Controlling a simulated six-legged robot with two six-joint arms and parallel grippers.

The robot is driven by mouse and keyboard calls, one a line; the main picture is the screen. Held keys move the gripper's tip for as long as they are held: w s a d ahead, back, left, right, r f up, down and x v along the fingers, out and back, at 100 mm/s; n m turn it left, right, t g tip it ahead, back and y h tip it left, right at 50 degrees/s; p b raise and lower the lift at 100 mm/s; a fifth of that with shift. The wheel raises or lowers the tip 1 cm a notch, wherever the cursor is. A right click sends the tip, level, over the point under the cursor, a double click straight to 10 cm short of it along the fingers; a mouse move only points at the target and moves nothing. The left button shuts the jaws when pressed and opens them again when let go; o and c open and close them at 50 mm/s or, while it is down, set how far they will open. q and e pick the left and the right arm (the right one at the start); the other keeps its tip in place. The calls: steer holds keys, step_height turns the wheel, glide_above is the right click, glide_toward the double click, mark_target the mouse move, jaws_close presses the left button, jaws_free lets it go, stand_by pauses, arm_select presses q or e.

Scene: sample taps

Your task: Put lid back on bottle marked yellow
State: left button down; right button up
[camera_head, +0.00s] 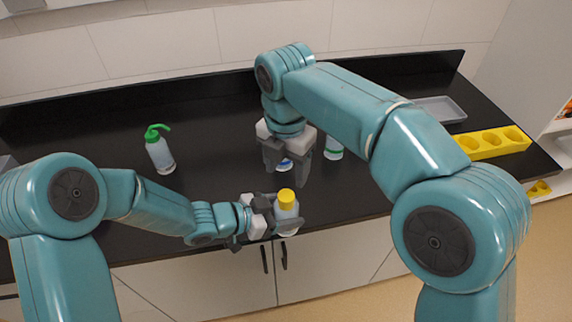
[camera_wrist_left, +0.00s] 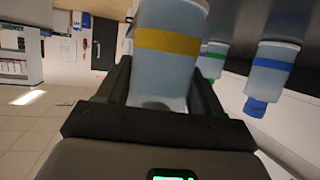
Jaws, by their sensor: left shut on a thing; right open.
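My left gripper (camera_head: 278,211) is shut on a white bottle (camera_head: 286,211) near the counter's front edge. A yellow lid (camera_head: 286,196) sits at the bottle's top; I cannot tell how tightly. In the left wrist view the held bottle (camera_wrist_left: 168,70) fills the jaws and shows a yellow band; its lid is hidden there. My right gripper (camera_head: 286,170) is open and points down just behind the held bottle, with its fingers in front of a bottle with blue on it (camera_head: 284,163). That bottle also shows in the left wrist view (camera_wrist_left: 272,82), with a blue band and lid.
A green-marked bottle (camera_head: 333,149) stands right of my right gripper, partly hidden by my arm. A green-topped wash bottle (camera_head: 160,150) stands at the left. A yellow rack (camera_head: 492,143) with holes and a grey tray (camera_head: 440,109) are at the right. The black counter (camera_head: 215,150) is clear between.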

mark_target(286, 196)
stand_by(0.3)
steer(key=shift+f, duration=4)
steer(key=c, duration=1.1)
steer(key=m, duration=0.4)
steer(key=shift+m, duration=0.4)
steer(key=m, duration=1)
steer(key=shift+m, duration=0.4)
steer(key=m, duration=0.5)
steer(key=shift+m, duration=0.3)
steer(key=o, duration=1.2)
steer(key=shift+s, duration=0.1)
